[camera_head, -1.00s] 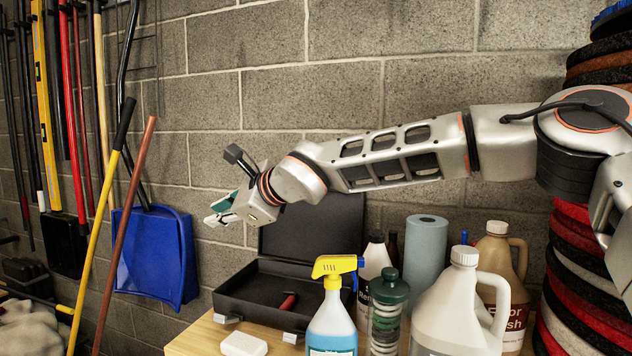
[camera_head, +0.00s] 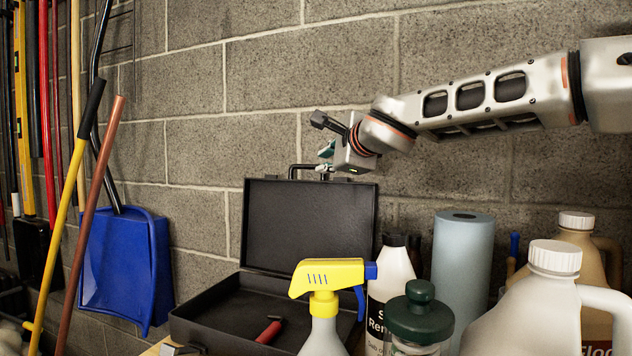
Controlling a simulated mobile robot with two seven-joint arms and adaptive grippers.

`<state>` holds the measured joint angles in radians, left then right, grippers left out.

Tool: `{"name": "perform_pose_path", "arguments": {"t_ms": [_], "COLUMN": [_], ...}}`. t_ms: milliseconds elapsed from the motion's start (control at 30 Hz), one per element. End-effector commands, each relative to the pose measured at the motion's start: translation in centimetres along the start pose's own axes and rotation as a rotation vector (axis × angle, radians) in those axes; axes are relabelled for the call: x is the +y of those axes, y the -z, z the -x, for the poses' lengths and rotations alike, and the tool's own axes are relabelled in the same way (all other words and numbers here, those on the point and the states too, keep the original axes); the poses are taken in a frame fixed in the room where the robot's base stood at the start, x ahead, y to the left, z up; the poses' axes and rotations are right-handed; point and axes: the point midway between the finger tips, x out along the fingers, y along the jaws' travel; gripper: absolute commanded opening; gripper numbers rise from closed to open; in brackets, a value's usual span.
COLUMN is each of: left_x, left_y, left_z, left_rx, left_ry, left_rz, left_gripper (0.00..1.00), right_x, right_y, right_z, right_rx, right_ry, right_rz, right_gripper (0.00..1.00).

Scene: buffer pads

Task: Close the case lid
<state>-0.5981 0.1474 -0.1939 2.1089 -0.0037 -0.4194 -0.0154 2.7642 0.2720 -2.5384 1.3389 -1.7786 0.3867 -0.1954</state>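The black case stands open near the wall, its lid (camera_head: 310,228) upright and leaning back. The case's base (camera_head: 222,318) lies flat in front of the lid, with a small red-handled tool (camera_head: 269,331) inside. My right gripper (camera_head: 324,160) is above the top edge of the lid, toward its right end, with its fingers pointing left. A dark handle-like bar shows just under the fingers at the lid's top; whether they touch it I cannot tell. The finger gap is too small and turned away to judge. My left gripper is out of view.
A yellow-topped spray bottle (camera_head: 326,280), a green-lidded jar (camera_head: 419,315), a white bottle (camera_head: 391,285), a blue roll (camera_head: 463,262) and large jugs (camera_head: 550,300) crowd the right of the case. A blue dustpan (camera_head: 125,268) and poles stand left. The block wall is close behind.

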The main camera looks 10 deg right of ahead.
Motion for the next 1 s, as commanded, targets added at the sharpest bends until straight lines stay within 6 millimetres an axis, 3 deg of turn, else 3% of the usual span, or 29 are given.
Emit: {"name": "perform_pose_path", "arguments": {"t_ms": [167, 467, 633, 1000], "left_x": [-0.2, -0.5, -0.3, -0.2], "left_y": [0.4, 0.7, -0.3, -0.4], "left_z": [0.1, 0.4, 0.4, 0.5], "left_rx": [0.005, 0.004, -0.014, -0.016], "left_ry": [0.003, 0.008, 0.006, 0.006], "left_rz": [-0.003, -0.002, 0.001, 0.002], "left_gripper": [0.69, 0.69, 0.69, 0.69], "right_x": [-0.3, -0.5, -0.3, -0.1], "right_y": [-0.2, -0.2, -0.2, -0.1], "right_z": [-0.7, -4.6, -6.5, -7.8], "right_rx": [-0.001, -0.002, -0.003, -0.002], "right_ry": [0.004, 0.005, 0.003, 0.001], "right_rz": [0.0, -0.002, -0.002, -0.001], "right_gripper": [0.16, 0.16, 0.16, 0.16]}}
